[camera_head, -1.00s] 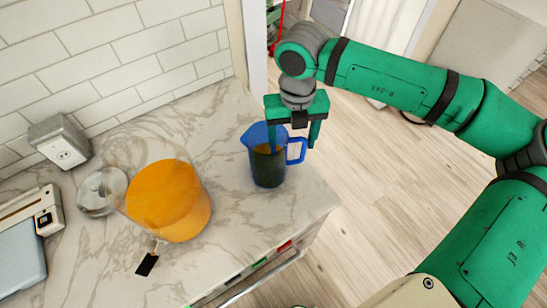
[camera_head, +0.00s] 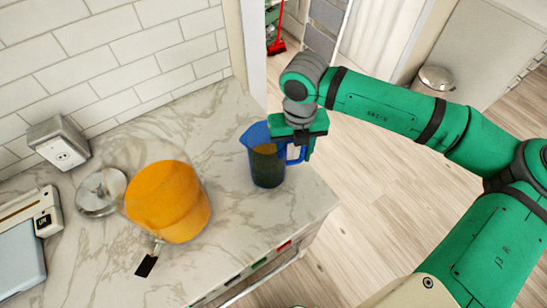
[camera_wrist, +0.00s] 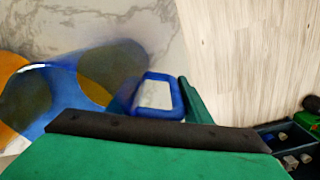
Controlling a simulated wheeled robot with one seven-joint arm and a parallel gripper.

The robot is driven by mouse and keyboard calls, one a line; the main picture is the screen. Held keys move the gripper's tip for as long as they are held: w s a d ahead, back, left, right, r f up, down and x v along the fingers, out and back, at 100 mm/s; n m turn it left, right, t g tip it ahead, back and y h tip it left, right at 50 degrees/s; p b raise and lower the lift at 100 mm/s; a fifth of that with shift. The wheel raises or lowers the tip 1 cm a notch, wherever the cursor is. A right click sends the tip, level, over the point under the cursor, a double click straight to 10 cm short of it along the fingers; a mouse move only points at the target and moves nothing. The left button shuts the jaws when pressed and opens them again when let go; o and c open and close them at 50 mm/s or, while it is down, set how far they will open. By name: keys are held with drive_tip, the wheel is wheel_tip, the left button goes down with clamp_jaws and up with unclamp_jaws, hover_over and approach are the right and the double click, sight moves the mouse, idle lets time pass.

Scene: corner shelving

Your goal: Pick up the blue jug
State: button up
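The blue jug (camera_head: 267,167) stands upright on the marble counter near its right edge, translucent, with a dark lower part. Its blue handle (camera_wrist: 179,103) faces right. My gripper (camera_head: 295,148) is at the handle from above. One green finger (camera_wrist: 195,101) lies close along the outer right side of the handle in the wrist view.
A glass lid-like item (camera_head: 100,192), a wall socket box (camera_head: 60,143) and a scale-like device (camera_head: 25,240) are farther left. The counter ends just right of the jug, with open floor beyond.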

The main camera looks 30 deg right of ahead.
clamp_jaws()
drive_tip(key=shift+r, duration=0.25)
drive_tip(key=shift+r, duration=1.05)
drive_tip(key=s+a+r, duration=0.8)
drive_tip(key=s+r, duration=0.2)
drive_tip(key=s, duration=0.1)
drive_tip(key=shift+r, duration=0.15)
drive_tip(key=shift+a, duration=0.15)
idle(0.6)
